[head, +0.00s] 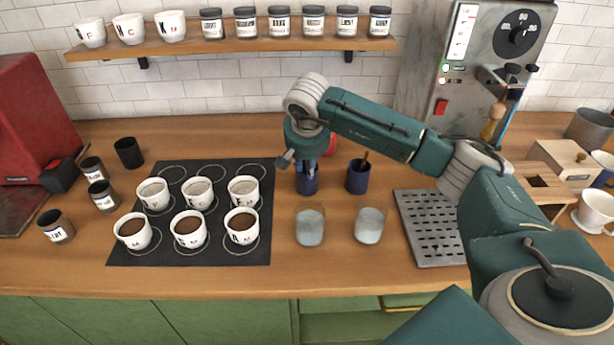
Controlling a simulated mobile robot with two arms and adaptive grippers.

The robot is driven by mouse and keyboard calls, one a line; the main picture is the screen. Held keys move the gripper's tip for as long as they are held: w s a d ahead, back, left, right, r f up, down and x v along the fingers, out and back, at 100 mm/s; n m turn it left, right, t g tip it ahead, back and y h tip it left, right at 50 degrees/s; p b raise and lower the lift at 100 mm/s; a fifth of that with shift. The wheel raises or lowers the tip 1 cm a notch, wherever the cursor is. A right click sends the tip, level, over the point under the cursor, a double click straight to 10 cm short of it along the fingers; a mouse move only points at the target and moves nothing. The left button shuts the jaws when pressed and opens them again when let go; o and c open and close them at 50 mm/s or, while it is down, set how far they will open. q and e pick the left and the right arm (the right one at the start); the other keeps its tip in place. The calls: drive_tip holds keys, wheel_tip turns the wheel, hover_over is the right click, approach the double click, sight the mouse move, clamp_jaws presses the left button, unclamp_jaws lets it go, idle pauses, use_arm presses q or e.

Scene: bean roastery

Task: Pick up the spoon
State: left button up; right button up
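My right arm reaches in from the right, and its gripper (306,168) points down over a dark blue cup (307,184). The fingertips are at or just inside the cup's mouth; the wrist and fingers hide most of what the cup holds. I cannot make out a spoon there for sure, nor whether the fingers are open or shut. A second dark blue cup (358,180) stands just to the right, with a thin brown handle (364,160) sticking up from it; its lower end is hidden. My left gripper is not in view.
Two glasses of water (310,228) stand in front of the blue cups. A dark mat (185,252) with several white cups lies to the left. A perforated metal tray (432,250) is to the right. A shelf (235,45) with mugs and jars hangs behind. The front counter strip is clear.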

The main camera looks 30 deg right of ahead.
clamp_jaws()
drive_tip(key=shift+r, duration=0.1)
